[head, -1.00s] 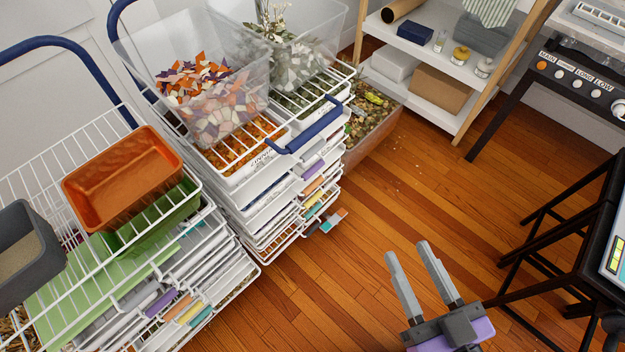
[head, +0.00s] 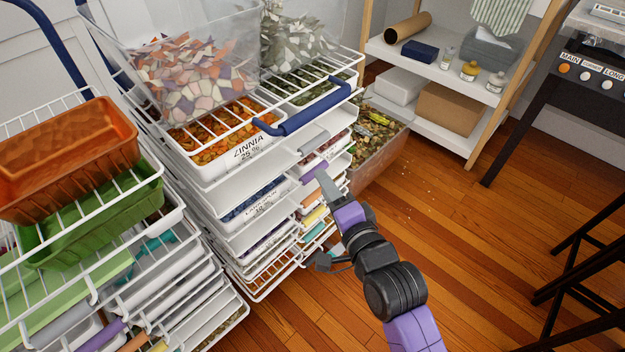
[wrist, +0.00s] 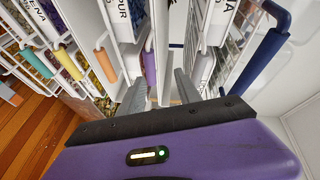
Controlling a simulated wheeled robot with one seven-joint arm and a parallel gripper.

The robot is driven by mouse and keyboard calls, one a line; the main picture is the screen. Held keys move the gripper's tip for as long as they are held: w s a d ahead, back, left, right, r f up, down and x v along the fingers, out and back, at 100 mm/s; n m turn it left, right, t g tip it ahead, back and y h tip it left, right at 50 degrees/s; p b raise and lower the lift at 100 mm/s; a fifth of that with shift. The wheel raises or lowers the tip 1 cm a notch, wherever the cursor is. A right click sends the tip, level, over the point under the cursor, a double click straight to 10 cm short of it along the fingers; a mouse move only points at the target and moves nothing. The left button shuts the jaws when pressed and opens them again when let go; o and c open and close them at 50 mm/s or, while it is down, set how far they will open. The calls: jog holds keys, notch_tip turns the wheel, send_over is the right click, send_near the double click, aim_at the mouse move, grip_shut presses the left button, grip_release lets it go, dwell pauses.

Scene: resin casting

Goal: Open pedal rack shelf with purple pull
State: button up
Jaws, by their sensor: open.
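The wire rack (head: 225,200) holds stacked white shelves with coloured pulls on their front edges. The purple pull (head: 312,172) is on an upper shelf, below a grey pull (head: 313,138). My gripper (head: 325,186) is right at the purple pull in the head view, its fingers partly hiding it. In the wrist view the purple pull (wrist: 149,68) shows between the tips of my open gripper (wrist: 161,82), closer to the left finger. I cannot tell whether a finger touches it. The shelf looks shut, in line with the others.
An orange pull (wrist: 105,64) and the rack's blue handle (wrist: 263,58) flank my gripper. Clear bins (head: 185,65) stand on top of the rack. A second rack with an orange tub (head: 65,150) is at left.

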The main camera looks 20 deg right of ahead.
aim_at(312, 173)
jog(key=w+f, duration=0.1)
jog(key=w, duration=0.1)
jog(key=w+f+m+b, duration=0.1)
jog(key=w, duration=0.2)
jog(key=w+a+f+m+b, duration=0.1)
jog(key=w, duration=0.1)
jog(key=shift+w+g, duration=0.15)
jog(key=shift+g, duration=0.15)
jog(key=shift+r, duration=0.1)
grip_shut()
dwell(1.3)
